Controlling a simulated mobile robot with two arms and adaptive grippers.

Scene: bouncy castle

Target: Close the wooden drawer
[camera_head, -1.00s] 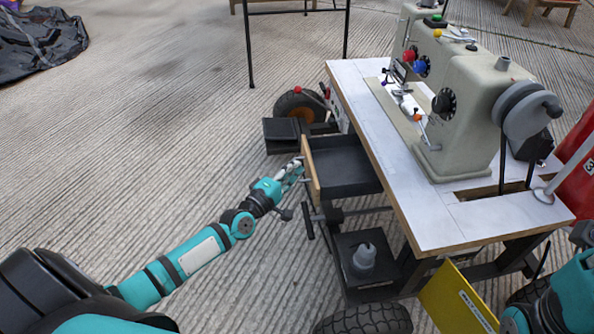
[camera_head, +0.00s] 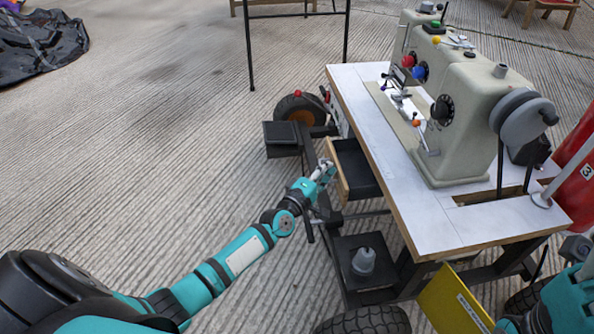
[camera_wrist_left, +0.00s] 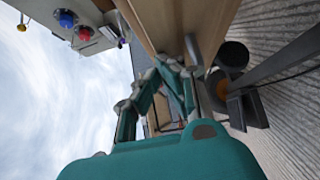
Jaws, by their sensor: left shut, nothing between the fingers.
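The wooden drawer (camera_head: 337,170) has a light wood front and a dark inside. It sits under the white sewing table (camera_head: 350,98) and sticks out a little on its left side. My left gripper (camera_head: 328,170) is shut and empty, with its fingertips at the outer face of the drawer front. In the left wrist view, the fingers (camera_wrist_left: 178,62) point at the wooden panel (camera_wrist_left: 205,30) and appear to touch it. Of my right arm only a teal part shows at the lower right. Its gripper cannot be made out.
A grey sewing machine (camera_head: 455,120) stands on the table. Below are a dark shelf with a grey bottle (camera_head: 363,260), a yellow panel (camera_head: 450,300) and black tyres (camera_head: 365,320). A black pedal-like box (camera_head: 281,135) is behind the gripper.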

